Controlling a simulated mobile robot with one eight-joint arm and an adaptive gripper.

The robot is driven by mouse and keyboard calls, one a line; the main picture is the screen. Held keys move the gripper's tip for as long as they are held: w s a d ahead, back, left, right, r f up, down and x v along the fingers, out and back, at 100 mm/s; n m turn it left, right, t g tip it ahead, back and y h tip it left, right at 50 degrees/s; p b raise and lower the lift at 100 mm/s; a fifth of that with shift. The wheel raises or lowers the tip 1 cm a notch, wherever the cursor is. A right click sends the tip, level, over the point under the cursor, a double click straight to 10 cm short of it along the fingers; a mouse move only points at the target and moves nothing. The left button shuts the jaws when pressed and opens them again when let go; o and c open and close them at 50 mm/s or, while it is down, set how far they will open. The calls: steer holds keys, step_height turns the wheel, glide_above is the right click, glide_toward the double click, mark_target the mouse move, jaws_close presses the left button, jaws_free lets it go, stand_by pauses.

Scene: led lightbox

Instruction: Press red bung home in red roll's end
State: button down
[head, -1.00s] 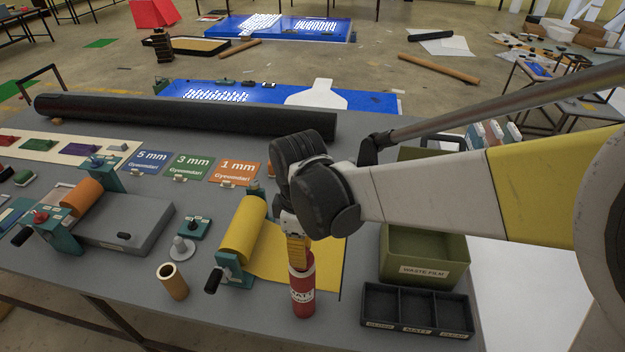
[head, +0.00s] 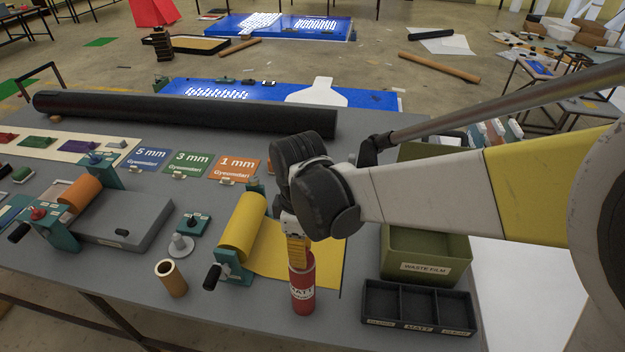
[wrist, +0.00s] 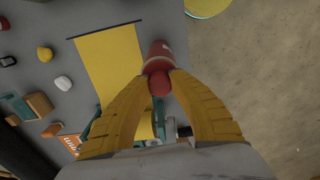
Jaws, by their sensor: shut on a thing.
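The red roll (head: 303,292), with a white MATT label, stands upright near the front edge of the grey table. It also shows in the wrist view (wrist: 157,49), just beyond the fingertips. My gripper (head: 299,262) points down at the roll's top end, its yellow fingers closed together there. In the wrist view the fingertips (wrist: 158,72) are shut on the red bung (wrist: 159,85), whose rounded red end shows between them. The bung lines up with the roll's end. The fingers hide the contact, so I cannot tell how deep the bung sits.
A yellow film roll (head: 242,228) on a teal stand with a black crank is close on the left. An open cardboard tube (head: 171,278) stands farther left. The black three-part tray (head: 418,325) and the green WASTE FILM bin (head: 427,268) are on the right.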

steer(key=shift+f, duration=0.3)
steer(key=c, duration=1.2)
jaws_free()
steer(key=shift+r, duration=0.1)
steer(key=shift+r+p, duration=2.7)
steer(key=shift+r, duration=1.25)
